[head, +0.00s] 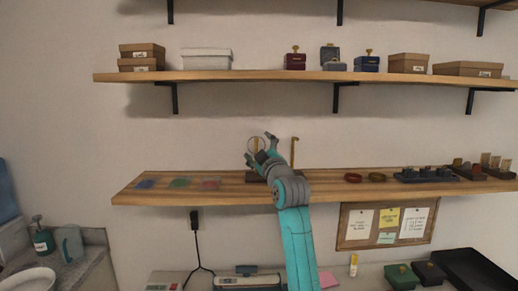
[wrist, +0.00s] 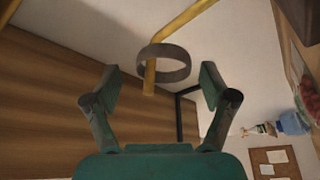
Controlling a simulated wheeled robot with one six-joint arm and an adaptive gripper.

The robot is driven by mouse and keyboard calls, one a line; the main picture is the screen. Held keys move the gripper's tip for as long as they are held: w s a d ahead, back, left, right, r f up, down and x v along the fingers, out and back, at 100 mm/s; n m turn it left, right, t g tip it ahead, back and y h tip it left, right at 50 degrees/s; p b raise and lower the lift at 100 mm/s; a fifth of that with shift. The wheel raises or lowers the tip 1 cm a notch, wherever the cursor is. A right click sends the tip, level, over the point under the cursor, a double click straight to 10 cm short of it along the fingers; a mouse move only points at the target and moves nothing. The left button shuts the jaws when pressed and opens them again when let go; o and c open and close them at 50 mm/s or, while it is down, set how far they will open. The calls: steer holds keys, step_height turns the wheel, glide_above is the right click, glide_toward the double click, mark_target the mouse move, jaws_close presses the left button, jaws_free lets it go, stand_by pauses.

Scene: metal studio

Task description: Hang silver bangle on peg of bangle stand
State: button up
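The silver bangle (wrist: 178,72) is a dark grey ring in the wrist view, at a gold peg (wrist: 150,82) of the bangle stand. The peg appears to pass through the ring, but exact contact cannot be told. In the head view the bangle (head: 250,146) shows as a thin ring beside my gripper (head: 259,148). My gripper (wrist: 160,70) is open, its fingers spread on either side of the bangle with gaps to both. A gold upright (head: 294,152) stands just right of my gripper. My arm hides part of the stand.
The wooden shelf (head: 150,196) carries coloured cards (head: 180,182) at left. Red (head: 353,178) and brownish (head: 376,177) bangles and a dark tray (head: 425,177) lie at right. An upper shelf (head: 250,76) with boxes runs above my gripper.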

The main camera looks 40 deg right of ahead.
steer(key=shift+s, duration=0.15)
steer(key=v, duration=1.1)
steer(key=shift+s+f, duration=0.15)
steer(key=shift+s, duration=0.2)
steer(key=shift+a, duration=0.1)
stand_by(0.6)
